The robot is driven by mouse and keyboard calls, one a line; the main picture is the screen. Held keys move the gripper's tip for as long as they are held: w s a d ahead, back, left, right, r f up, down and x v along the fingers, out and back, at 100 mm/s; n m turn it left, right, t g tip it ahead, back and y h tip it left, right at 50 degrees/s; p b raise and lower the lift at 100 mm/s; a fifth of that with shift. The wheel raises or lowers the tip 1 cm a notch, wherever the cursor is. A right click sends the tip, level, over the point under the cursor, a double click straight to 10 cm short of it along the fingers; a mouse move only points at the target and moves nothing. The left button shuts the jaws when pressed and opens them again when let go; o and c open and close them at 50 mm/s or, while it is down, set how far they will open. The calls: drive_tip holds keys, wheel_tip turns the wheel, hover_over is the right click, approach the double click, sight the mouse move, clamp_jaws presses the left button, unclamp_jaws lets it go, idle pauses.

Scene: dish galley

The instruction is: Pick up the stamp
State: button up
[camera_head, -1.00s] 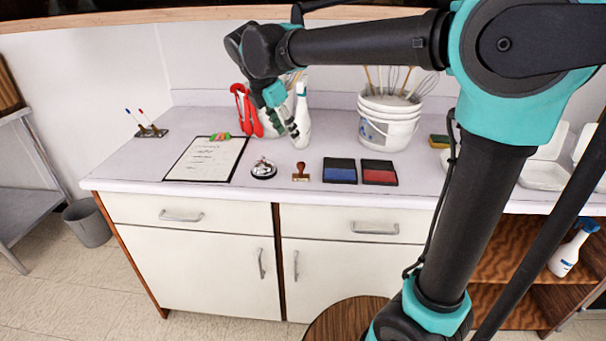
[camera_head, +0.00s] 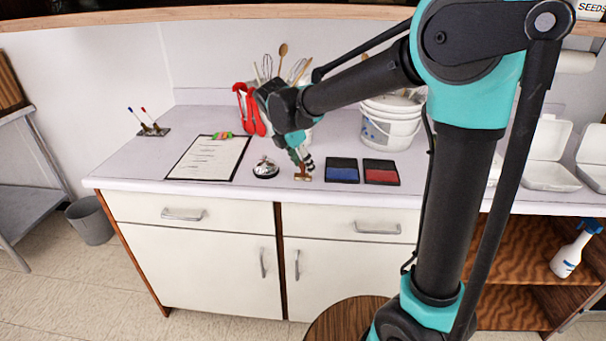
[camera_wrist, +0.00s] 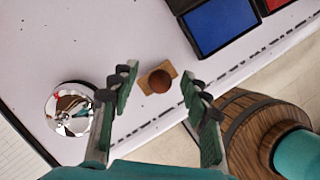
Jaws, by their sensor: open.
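The stamp (camera_wrist: 159,82) has a round brown knob on a tan rectangular base and stands on the white counter. In the wrist view it sits between my open fingers, slightly beyond their tips. In the wrist view my gripper (camera_wrist: 163,86) is open with nothing held. I cannot tell how far its fingertips are above the counter.
A silver bell (camera_head: 266,168) stands left of the stamp, close to one finger in the wrist view. A blue ink pad (camera_head: 342,174) and a red ink pad (camera_head: 381,176) lie to the right. A clipboard (camera_head: 208,160) lies further left. The counter's front edge is near.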

drive_tip(key=shift+w+d+f, duration=0.1)
drive_tip(key=shift+f, duration=0.25)
drive_tip(key=shift+c, duration=0.3)
clamp_jaws()
drive_tip(key=shift+r, duration=0.1)
wheel_tip(320, 180, up, 20)
idle(0.3)
